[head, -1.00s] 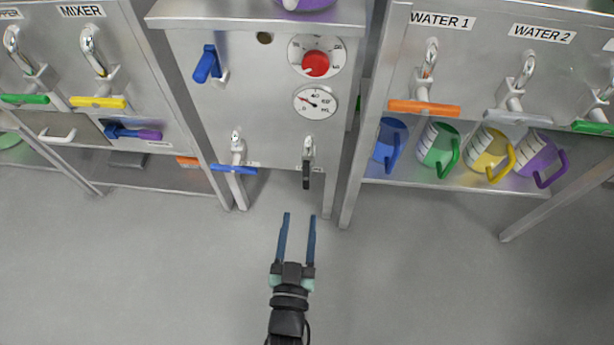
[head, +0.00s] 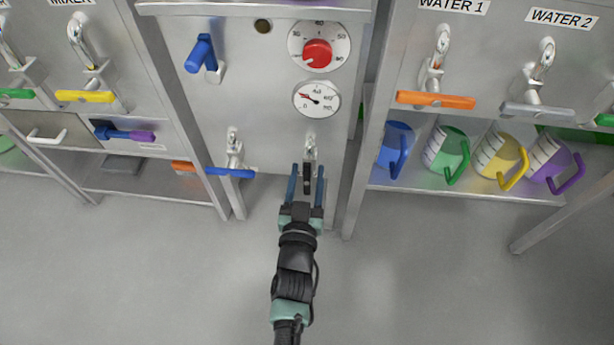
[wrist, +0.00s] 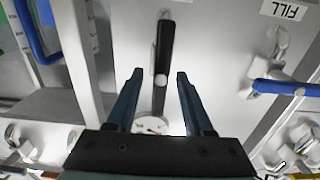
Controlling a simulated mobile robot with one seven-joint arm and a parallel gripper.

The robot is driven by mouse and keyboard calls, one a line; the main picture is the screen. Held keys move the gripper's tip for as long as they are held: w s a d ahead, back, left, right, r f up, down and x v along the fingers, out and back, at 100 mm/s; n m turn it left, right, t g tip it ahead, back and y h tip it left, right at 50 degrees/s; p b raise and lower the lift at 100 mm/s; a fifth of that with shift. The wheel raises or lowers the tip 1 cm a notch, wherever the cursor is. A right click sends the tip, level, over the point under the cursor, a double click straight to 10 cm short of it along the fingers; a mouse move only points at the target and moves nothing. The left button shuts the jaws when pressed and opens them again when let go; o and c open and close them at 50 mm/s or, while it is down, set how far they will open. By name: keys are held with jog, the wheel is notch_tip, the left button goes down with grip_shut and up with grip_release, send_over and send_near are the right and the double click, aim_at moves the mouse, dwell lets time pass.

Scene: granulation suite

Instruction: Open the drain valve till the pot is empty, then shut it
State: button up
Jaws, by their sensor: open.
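The valve with a black lever (head: 307,182) is low on the right of the middle cabinet front. Its lever hangs straight down. I see no label on it, so I cannot confirm it is the drain valve. My gripper (head: 307,171) is open, with one blue finger on each side of the lever and no visible grip. In the wrist view the black lever (wrist: 164,50) lies between and beyond the open fingers (wrist: 160,74). The pot is not in view now.
A blue-handled valve (head: 231,172) is to the left; the wrist view shows a FILL label (wrist: 284,9) near it. Above are a red knob (head: 317,53), a gauge (head: 316,99) and a blue lever (head: 200,54). Several coloured jugs (head: 446,152) stand on the right shelf.

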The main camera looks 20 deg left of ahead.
grip_shut()
dwell(0.5)
jog(key=m+b, duration=0.1)
jog(key=m, duration=0.1)
jog(key=m+b, duration=0.1)
jog(key=m, duration=0.1)
jog(key=shift+d+f+m, duration=0.2)
jog(key=shift+m, duration=0.1)
jog(key=m+b, duration=0.1)
jog(key=m, duration=0.1)
jog(key=m+b, duration=0.1)
jog(key=m, duration=0.1)
jog(key=shift+d+f+m, duration=0.1)
jog(key=shift+d+m, duration=0.1)
jog(key=shift+m, duration=0.1)
jog(key=m+b, duration=0.1)
jog(key=m, duration=0.3)
jog(key=shift+w+d+f, duration=0.1)
jog(key=shift+f, duration=0.05)
jog(key=shift+f+m+b, duration=0.15)
jog(key=shift+m+b, duration=0.4)
jog(key=shift+m, duration=1.85)
